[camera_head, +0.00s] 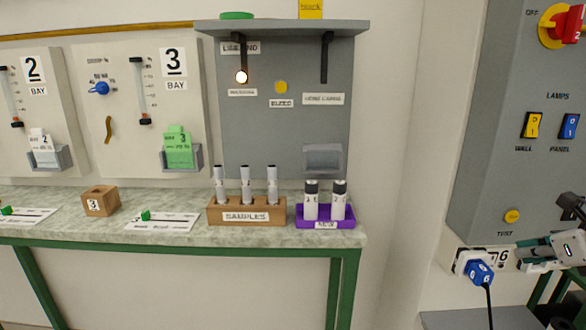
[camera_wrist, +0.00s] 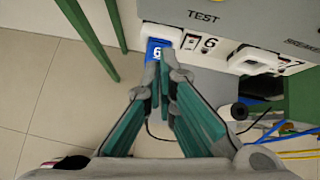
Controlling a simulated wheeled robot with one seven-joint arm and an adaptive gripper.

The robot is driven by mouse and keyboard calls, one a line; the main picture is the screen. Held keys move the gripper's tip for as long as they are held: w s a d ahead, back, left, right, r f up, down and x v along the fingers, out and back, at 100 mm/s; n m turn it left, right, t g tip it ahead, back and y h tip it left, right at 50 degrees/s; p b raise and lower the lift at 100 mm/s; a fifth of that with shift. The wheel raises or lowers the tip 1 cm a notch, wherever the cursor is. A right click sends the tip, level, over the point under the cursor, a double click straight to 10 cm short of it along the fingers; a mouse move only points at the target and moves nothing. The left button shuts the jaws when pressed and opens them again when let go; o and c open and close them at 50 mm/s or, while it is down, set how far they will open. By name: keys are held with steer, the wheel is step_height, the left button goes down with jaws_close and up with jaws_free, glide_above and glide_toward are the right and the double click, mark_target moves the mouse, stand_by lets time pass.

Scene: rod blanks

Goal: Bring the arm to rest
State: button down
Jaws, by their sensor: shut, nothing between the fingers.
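My gripper (camera_head: 522,256) shows at the right edge of the head view, with part of my arm behind it. Its teal fingers are shut and empty, and they point left toward the sockets below the grey panel. I cannot tell whether the fingertips touch the plug. The blue plug (camera_head: 480,271) is in the socket strip, and its black cord hangs down.
The grey panel (camera_head: 490,160) with switches and a red knob stands close above my gripper. A bench (camera_head: 345,237) at left bears a sample rack (camera_head: 217,213) and a purple tray (camera_head: 302,222). Coloured cables (camera_wrist: 285,135) lie at right in the wrist view; open floor (camera_wrist: 50,110) is at left.

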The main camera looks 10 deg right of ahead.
steer(key=a+r+n+g+y+p, duration=0.25)
steer(key=a+r+n, duration=0.25)
steer(key=a+n, duration=0.6)
steer(key=a+r+n+g+y+p, duration=0.1)
steer(key=a+r+n+y+p, duration=0.35)
steer(key=a, duration=1.05)
steer(key=s+a+r+n+g+h+p, duration=0.1)
steer(key=s+a+n, duration=0.4)
steer(key=n, duration=0.5)
steer(key=s+a+r+n+h+p, duration=0.2)
steer(key=s+a+r+n+h, duration=0.2)
steer(key=s+n, duration=0.6)
steer(key=shift+s+a+r+n+g+h+p, duration=0.35)
steer(key=shift+a+r+p, duration=0.1)
steer(key=shift+r, duration=0.3)
